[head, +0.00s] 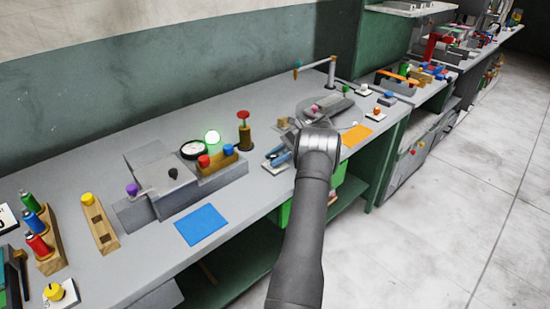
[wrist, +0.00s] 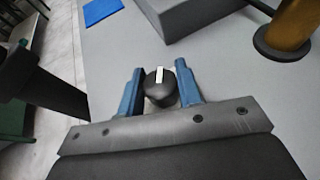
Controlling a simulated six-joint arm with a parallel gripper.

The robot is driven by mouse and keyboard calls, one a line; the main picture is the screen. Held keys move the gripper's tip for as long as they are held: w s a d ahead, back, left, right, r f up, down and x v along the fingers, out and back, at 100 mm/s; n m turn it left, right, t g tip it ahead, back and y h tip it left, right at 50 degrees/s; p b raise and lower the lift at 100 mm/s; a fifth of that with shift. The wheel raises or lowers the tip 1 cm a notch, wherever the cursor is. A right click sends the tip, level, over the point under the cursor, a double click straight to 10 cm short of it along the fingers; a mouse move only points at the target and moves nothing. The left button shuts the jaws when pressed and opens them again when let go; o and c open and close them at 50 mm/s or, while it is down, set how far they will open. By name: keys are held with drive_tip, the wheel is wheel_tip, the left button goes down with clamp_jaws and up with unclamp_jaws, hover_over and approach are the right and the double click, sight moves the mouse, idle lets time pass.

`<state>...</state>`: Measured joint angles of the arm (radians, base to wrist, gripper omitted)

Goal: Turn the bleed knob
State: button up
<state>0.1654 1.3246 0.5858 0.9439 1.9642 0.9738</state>
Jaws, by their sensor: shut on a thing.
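A black round knob (wrist: 160,90) with a white pointer line shows in the wrist view, on a small pale base. The pointer aims roughly away from my gripper, toward the top of the picture. My gripper (wrist: 158,84) has its two blue fingers on either side of the knob and is shut on it. In the head view my gripper (head: 277,157) is low over the bench, right of the brass post with the red top (head: 244,133). I cannot make out the held knob there; my arm and gripper cover that area.
An orange mat (head: 356,135) and a grey device (head: 325,108) lie beyond my arm.

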idle(0.4)
drive_tip(key=o, duration=1)
drive_tip(key=m+t+y, duration=0.1)
drive_tip(key=m+t, duration=0.4)
drive_tip(key=t, duration=0.1)
drive_tip(key=shift+r+m, duration=0.1)
drive_tip(key=shift+m, duration=0.2)
drive_tip(key=m+t, duration=0.3)
drive_tip(key=m+t+h, duration=0.1)
drive_tip(key=m+t, duration=0.2)
drive_tip(key=t, duration=0.1)
drive_tip(key=shift+h, duration=0.3)
drive_tip(key=s+v, duration=0.1)
drive_tip(key=v, duration=1.7)
drive_tip(key=shift+s+a+r+n+g+h, duration=0.4)
drive_tip(key=shift+s+a+r+n+h, duration=0.65)
drive_tip(key=shift+s, duration=1.8)
drive_tip(key=shift+s+a+r+n+g+h, duration=0.45)
drive_tip(key=shift+s+r+n, duration=1.1)
drive_tip(key=shift+s, duration=1.3)
drive_tip(key=shift+s+a+r+n+g+h, duration=0.35)
drive_tip(key=shift+s+a+r+n+h, duration=0.85)
drive_tip(key=shift+s, duration=1.6)
